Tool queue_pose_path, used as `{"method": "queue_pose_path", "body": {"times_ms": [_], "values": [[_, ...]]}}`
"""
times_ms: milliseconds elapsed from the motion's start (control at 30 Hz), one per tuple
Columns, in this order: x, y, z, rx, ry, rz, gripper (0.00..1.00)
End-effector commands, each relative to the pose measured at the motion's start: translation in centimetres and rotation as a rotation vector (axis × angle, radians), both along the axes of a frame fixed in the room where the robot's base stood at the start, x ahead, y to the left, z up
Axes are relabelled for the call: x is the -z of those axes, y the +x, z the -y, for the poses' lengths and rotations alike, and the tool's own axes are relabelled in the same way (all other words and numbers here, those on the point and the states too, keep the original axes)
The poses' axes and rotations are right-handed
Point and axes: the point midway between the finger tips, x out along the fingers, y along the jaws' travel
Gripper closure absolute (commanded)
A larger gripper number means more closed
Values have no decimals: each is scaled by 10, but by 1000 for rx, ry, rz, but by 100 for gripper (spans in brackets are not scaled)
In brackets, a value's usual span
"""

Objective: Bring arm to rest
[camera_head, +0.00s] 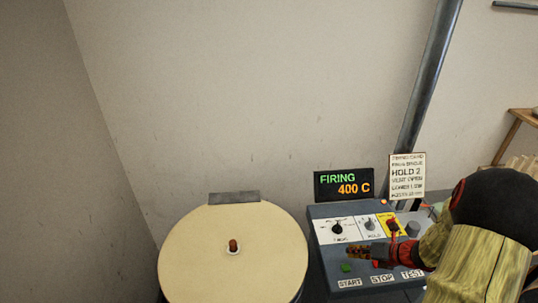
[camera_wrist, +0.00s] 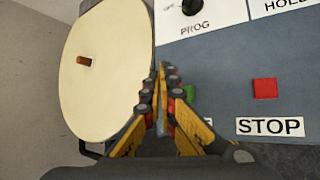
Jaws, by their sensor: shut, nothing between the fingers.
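My gripper (camera_head: 352,252) is in front of the control panel (camera_head: 325,280) in the head view, its fingers pointing left, above the START and STOP labels. In the wrist view my gripper (camera_wrist: 162,68) has its fingertips together with nothing between them. The tips overlap the panel's left edge, and the green button (camera_wrist: 190,94) is partly hidden behind the right finger. The red STOP button (camera_wrist: 265,88) lies to the right, clear of the fingers. My arm comes in from the right side of the head view and covers part of the panel.
A round cream kiln lid (camera_head: 200,270) with a brown peg (camera_head: 233,245) stands left of the panel. A display (camera_head: 344,184) reads FIRING 400 C. A sign (camera_head: 407,177) and grey pipe (camera_head: 430,80) rise behind. A wooden shelf (camera_head: 515,130) is at right.

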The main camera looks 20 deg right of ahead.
Motion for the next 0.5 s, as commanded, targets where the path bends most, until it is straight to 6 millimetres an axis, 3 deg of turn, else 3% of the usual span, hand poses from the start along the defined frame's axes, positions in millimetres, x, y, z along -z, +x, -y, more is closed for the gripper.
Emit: {"method": "queue_pose_path", "body": {"times_ms": [167,267,400,500], "values": [[0,0,0,-37,-34,15,100],[1,-3,-4,-144,-113,40,100],[12,-31,-34,-449,-256,70,100],[3,-53,-52,-704,-390,111,100]]}}
